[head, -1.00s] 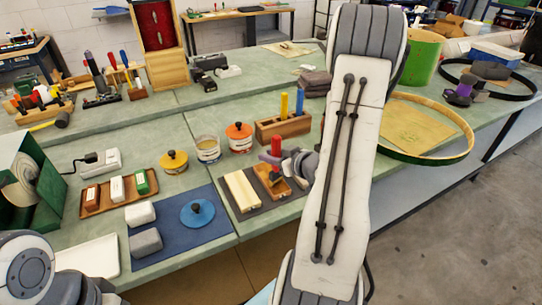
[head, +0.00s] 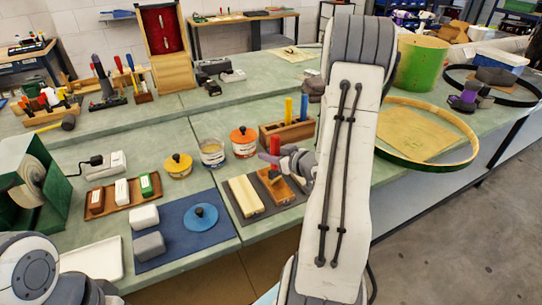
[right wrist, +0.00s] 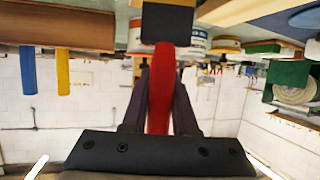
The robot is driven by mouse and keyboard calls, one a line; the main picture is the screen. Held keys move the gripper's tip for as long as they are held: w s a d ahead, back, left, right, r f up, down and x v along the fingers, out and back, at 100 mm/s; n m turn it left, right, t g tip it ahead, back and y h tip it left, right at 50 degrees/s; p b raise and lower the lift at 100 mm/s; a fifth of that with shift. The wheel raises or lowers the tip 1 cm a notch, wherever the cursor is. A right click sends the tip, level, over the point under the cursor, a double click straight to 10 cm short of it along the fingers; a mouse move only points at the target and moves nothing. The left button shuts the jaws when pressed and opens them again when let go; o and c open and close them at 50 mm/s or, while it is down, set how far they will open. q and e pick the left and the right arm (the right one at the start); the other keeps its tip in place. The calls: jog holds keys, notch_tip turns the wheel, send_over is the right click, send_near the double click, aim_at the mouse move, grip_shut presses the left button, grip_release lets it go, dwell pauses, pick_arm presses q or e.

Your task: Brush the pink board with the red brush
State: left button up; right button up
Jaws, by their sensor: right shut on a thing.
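My right gripper (head: 282,160) is shut on the red handle of the brush (head: 274,146), over the front middle of the bench. In the right wrist view the red brush (right wrist: 161,85) stands between the two dark fingers, with a dark block at its end. Below the gripper, a reddish-tan board (head: 284,192) lies on a dark mat beside a cream board (head: 243,197). No board looks clearly pink. I cannot tell whether the brush touches the reddish-tan board. My left arm shows at the lower left; its gripper is out of view.
A wooden block (head: 290,133) with blue and yellow pegs stands behind the boards. Orange-lidded (head: 244,140) and yellow-lidded (head: 178,165) tins stand left of it. A blue mat (head: 170,240) holds grey blocks and a blue disc. A drum hoop (head: 430,163) lies right of my arm.

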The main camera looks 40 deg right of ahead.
jog(key=shift+w, duration=0.2)
jog(key=shift+w+d, duration=0.2)
jog(key=shift+w, duration=0.45)
jog(key=shift+w+d, duration=0.15)
jog(key=shift+w, duration=0.5)
jog(key=shift+w, duration=0.15)
jog(key=shift+w+d+p, duration=0.2)
jog(key=shift+w+p, duration=0.05)
jog(key=shift+w, duration=0.45)
jog(key=shift+w+d+p, duration=0.15)
jog(key=shift+w+p, duration=0.05)
jog(key=shift+w, duration=0.45)
jog(key=shift+r, duration=0.1)
jog(key=shift+r+p, duration=2.65)
jog(key=shift+r, duration=0.3)
